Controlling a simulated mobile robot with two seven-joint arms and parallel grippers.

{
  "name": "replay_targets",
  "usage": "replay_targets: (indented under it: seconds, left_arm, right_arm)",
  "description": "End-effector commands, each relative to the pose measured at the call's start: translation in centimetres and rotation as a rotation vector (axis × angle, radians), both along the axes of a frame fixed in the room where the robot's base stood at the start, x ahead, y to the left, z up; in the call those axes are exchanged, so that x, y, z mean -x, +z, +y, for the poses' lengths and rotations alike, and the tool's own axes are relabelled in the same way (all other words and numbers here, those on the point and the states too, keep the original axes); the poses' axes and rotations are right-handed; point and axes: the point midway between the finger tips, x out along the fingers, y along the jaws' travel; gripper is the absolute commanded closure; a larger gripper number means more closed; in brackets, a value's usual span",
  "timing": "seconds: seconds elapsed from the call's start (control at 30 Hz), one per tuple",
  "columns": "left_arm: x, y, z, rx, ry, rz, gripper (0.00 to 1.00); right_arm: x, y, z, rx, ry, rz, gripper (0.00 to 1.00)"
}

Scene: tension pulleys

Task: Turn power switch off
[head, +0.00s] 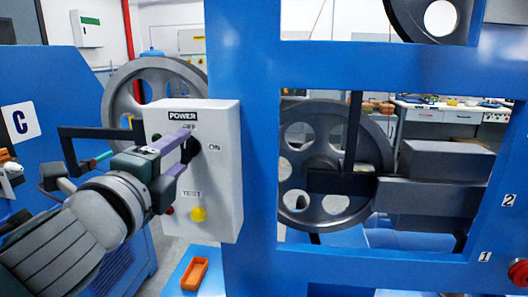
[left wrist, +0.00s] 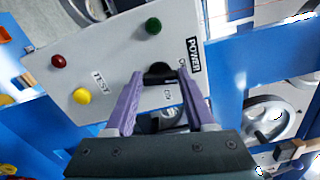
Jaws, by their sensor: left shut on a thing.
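A light grey control box (head: 226,180) is fixed to the blue machine frame, and its face shows in the left wrist view (left wrist: 105,60). It carries a black power switch knob (left wrist: 158,73) under the POWER label, with OFF above and ON to the right in the head view. My left gripper (head: 190,146) has its purple fingers on either side of the knob, shut on it; it also shows in the left wrist view (left wrist: 160,80). The fingers partly hide the knob and the OFF label, so I cannot tell which way the knob points. My right gripper is not in view.
A yellow TEST button (head: 198,214) and a red button (left wrist: 59,61) sit low on the box; a green one (left wrist: 153,25) is near the knob. An orange tray (head: 195,273) lies below. Large grey pulleys (head: 375,150) stand behind the blue frame (head: 257,130).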

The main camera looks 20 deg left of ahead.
Motion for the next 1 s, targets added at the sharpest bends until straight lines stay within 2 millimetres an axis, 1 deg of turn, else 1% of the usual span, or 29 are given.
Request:
replay_targets:
  seconds: [0.2, 0.4, 0.97, 1.0]
  left_arm:
    - [0.00, -0.04, 0.01, 0.125, 0.001, -0.031, 1.00]
    - [0.00, -0.05, -0.02, 0.190, 0.000, -0.047, 1.00]
    - [-0.01, -0.03, -0.04, 0.220, -0.001, -0.055, 1.00]
    - [-0.02, -0.03, -0.04, 0.220, -0.001, -0.055, 0.43]
  right_arm:
    - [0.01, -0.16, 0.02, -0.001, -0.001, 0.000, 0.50]
    - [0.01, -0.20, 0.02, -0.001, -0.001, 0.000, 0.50]
    - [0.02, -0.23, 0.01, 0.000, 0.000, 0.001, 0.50]
    - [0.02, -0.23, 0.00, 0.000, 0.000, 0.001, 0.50]
